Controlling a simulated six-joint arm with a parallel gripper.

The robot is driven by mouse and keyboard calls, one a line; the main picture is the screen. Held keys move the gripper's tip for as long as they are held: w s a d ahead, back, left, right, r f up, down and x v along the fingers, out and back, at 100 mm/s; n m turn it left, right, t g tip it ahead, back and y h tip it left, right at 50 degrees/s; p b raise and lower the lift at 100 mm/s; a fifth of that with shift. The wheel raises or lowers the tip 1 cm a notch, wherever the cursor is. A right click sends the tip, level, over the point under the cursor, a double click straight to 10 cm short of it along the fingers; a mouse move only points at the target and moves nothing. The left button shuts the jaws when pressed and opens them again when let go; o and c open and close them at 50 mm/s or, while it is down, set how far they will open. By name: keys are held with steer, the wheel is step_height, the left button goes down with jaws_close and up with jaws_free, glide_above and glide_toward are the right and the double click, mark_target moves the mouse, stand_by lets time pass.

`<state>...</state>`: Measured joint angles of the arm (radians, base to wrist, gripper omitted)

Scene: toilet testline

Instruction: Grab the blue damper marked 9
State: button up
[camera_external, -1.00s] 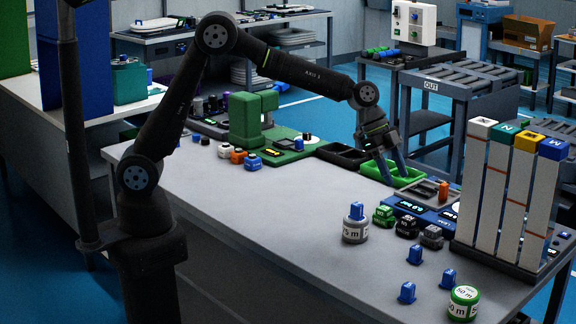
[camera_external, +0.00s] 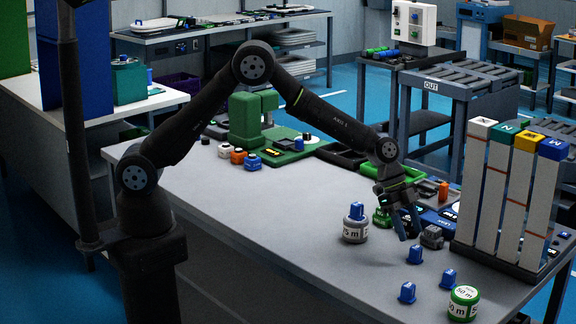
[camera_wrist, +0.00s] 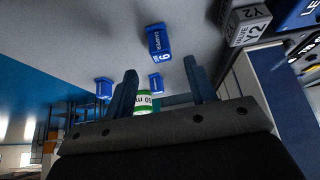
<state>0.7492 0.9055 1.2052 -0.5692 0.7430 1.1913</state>
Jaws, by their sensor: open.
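The blue damper (camera_wrist: 160,42) with a white digit on its face stands on the table in the wrist view, just beyond the fingertips. The digit looks like a 6 or an upside-down 9. It appears to be the blue damper nearest my gripper (camera_external: 414,254) in the external view. My gripper (camera_external: 409,234) is open and empty, pointing down above the table and a little behind that damper. In the wrist view, both fingers of the gripper (camera_wrist: 164,70) stand apart with nothing held between them.
Two other blue dampers (camera_external: 448,278) (camera_external: 407,292) stand near a green-and-white 50 m roll (camera_external: 463,303). A grey-and-white cylinder (camera_external: 355,230) carries another blue piece. A grey Y2 block (camera_wrist: 247,24) is close by. Tall panels (camera_external: 510,200) stand right.

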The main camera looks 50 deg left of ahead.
mark_target(416, 247)
steer(key=shift+x, duration=3.15)
steer(key=shift+w, duration=0.1)
steer(key=shift+r, duration=0.1)
steer(key=c, duration=1.1)
steer(key=shift+o, duration=0.2)
steer(key=shift+r, duration=0.1)
